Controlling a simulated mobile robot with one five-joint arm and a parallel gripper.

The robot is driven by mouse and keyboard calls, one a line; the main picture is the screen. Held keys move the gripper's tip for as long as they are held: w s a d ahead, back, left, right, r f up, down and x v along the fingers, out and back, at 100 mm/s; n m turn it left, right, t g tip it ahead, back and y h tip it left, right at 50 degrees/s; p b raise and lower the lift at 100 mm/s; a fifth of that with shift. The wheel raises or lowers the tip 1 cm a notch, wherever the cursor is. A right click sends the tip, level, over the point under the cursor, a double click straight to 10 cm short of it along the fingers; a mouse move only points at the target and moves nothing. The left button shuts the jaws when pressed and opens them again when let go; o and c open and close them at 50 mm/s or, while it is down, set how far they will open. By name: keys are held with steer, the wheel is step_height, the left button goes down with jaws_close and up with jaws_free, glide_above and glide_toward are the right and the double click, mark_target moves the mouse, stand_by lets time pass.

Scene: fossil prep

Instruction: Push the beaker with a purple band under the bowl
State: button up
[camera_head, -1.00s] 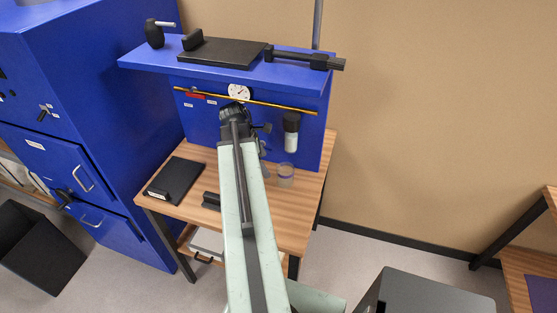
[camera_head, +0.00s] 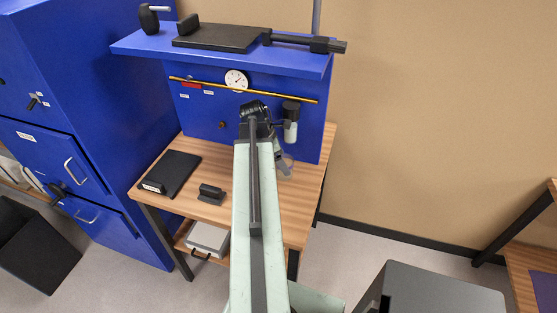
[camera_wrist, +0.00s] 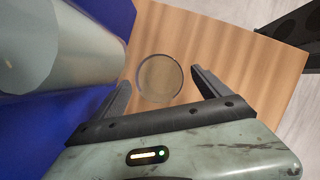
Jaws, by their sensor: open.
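A round clear glass vessel (camera_wrist: 160,78), seen from above in the wrist view, stands on the wooden bench between the two fingers. It is probably the beaker; no purple band can be made out on it. In the head view a small part of glass (camera_head: 289,159) shows beside my gripper (camera_head: 283,168), mostly hidden by my arm. My gripper (camera_wrist: 162,82) is open, with a finger on each side of the vessel and no clear grip on it.
The wooden bench (camera_head: 300,205) is clear at front right. A black pad (camera_head: 172,172) and a small black block (camera_head: 211,194) lie on its left. A brass rod (camera_head: 220,86) and a gauge (camera_head: 236,79) are on the panel, below a blue shelf (camera_head: 220,50).

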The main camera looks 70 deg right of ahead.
steer(key=b+x, duration=0.1)
steer(key=x, duration=0.1)
steer(key=shift+s+f, duration=0.15)
steer(key=shift+f, duration=0.2)
steer(key=shift+r, duration=0.1)
